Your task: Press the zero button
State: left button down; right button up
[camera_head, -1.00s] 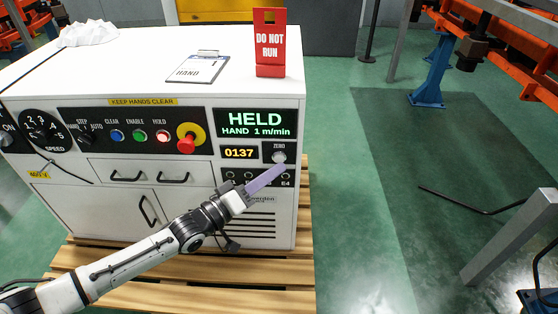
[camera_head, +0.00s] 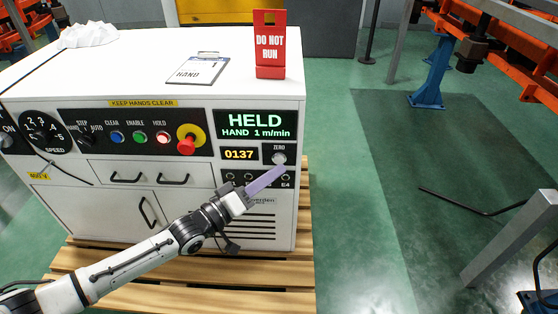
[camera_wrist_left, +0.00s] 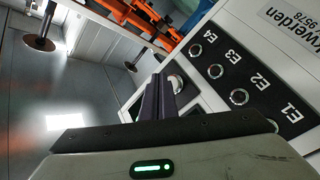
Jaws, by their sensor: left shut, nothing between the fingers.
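The zero button (camera_head: 279,158) is a round pale button on a dark plate marked ZERO, at the right of the white control cabinet's front (camera_head: 200,205). The counter display (camera_head: 239,154) beside it reads 0137. My left gripper (camera_head: 282,168) is shut and empty, its purple fingers pointing up and right with the tips just below the button. In the left wrist view the fingers (camera_wrist_left: 160,82) reach toward a round pale button (camera_wrist_left: 175,84), partly hidden by them. I cannot tell whether they touch. My right gripper is not in view.
The upper screen (camera_head: 255,124) reads HELD, HAND 1 m/min. Sockets including E4 (camera_head: 286,177) sit just below the button. A red stop knob (camera_head: 187,146) is to the left. A red DO NOT RUN sign (camera_head: 270,45) and a clipboard (camera_head: 198,68) are on top.

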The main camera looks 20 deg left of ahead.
pick_arm(q)
jog(key=shift+w, duration=0.1)
dwell(0.7)
jog(key=shift+w+a, duration=0.1)
jog(key=shift+w, duration=0.25)
jog(key=shift+w+a+b, duration=0.15)
jog(key=shift+w+b, duration=0.2)
jog(key=shift+b, duration=0.1)
dwell(0.7)
jog(key=shift+s, duration=0.1)
jog(key=shift+s+d+p, duration=0.25)
jog(key=shift+s+p, duration=0.45)
jog(key=s+p, duration=0.1)
jog(key=s, duration=0.1)
jog(key=s+d+p, duration=0.1)
jog(key=s+p, duration=0.1)
jog(key=shift+s+d+p, duration=0.2)
jog(key=shift+s+p, duration=0.1)
jog(key=shift+s, duration=0.1)
